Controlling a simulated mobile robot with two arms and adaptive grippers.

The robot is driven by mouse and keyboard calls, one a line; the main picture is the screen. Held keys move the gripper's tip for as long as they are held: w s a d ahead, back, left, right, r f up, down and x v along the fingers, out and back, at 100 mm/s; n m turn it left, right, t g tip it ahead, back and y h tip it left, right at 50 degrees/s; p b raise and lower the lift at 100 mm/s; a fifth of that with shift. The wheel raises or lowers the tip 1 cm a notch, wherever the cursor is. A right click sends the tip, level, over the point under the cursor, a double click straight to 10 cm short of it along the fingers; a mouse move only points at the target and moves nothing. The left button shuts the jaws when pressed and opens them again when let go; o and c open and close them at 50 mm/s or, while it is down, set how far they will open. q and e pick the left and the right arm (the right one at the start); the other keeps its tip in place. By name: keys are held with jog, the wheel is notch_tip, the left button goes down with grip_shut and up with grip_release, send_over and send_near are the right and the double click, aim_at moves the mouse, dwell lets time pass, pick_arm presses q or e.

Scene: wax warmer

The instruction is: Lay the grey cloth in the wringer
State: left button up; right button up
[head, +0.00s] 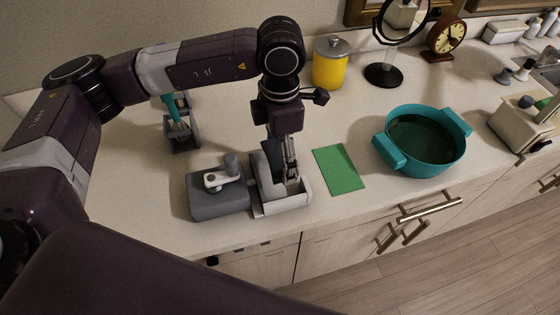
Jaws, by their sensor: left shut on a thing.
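My left gripper (290,178) points down over the open light-grey tray (297,202) beside a grey box with a crank (218,198). Tray and box together look like the wringer. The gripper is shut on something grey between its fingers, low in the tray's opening. It looks like the grey cloth, but the fingers hide most of it, and I cannot tell whether it touches the tray floor. A darker grey plate (262,180) stands along the tray's left side. My right gripper is not in view.
A flat green cloth (338,169) lies just right of the tray. A teal two-handled basin (425,167) stands further right. A yellow canister (330,68), round mirror (384,74) and clock (444,40) stand at the back. A grey holder with a teal-handled brush (180,132) is behind the box.

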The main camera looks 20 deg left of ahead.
aim_at(280, 166)
pick_arm(q)
jog(key=shift+f, duration=0.6)
notch_tip(280, 166, down, 3)
jog(key=shift+f+p, duration=0.1)
jog(key=shift+p, duration=0.45)
jog(key=shift+f+b, duration=0.25)
jog(key=shift+b, duration=0.05)
jog(key=shift+f+b, duration=0.45)
jog(key=shift+b, duration=0.15)
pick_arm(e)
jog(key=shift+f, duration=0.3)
pick_arm(q)
jog(key=o, duration=1)
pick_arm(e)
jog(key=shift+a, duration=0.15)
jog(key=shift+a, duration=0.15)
